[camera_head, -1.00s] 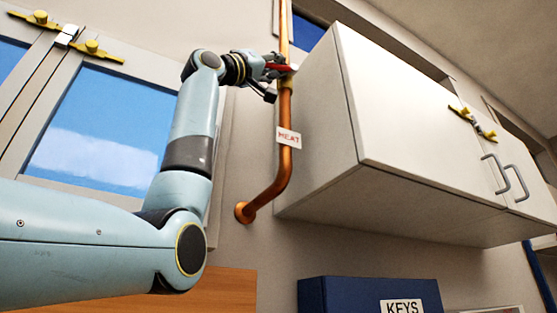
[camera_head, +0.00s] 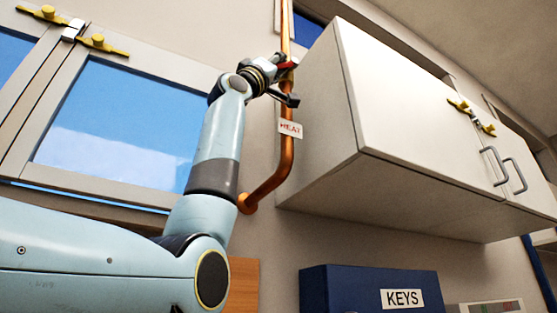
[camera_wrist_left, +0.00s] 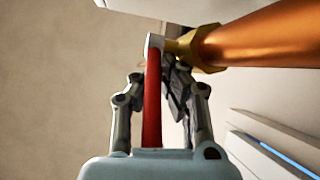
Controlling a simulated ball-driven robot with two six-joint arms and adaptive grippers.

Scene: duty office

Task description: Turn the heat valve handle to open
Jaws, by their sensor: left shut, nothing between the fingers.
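The copper heat pipe (camera_head: 287,160) runs up the wall, with a HEAT tag (camera_head: 290,128) on it. The red valve handle (camera_head: 288,64) shows only in part at the pipe, behind my left gripper (camera_head: 291,84). In the left wrist view, the red handle (camera_wrist_left: 152,100) runs lengthwise from the brass valve body (camera_wrist_left: 188,48) down toward my gripper's palm. My left gripper (camera_wrist_left: 178,78) is shut and empty, its fingers close beside the handle; contact is unclear. My right gripper is not in view.
A white wall cabinet (camera_head: 420,120) stands close to the right of the pipe. A window (camera_head: 125,120) with yellow latches is to the left. A blue KEYS box (camera_head: 345,290) is below. Bare wall lies between window and pipe.

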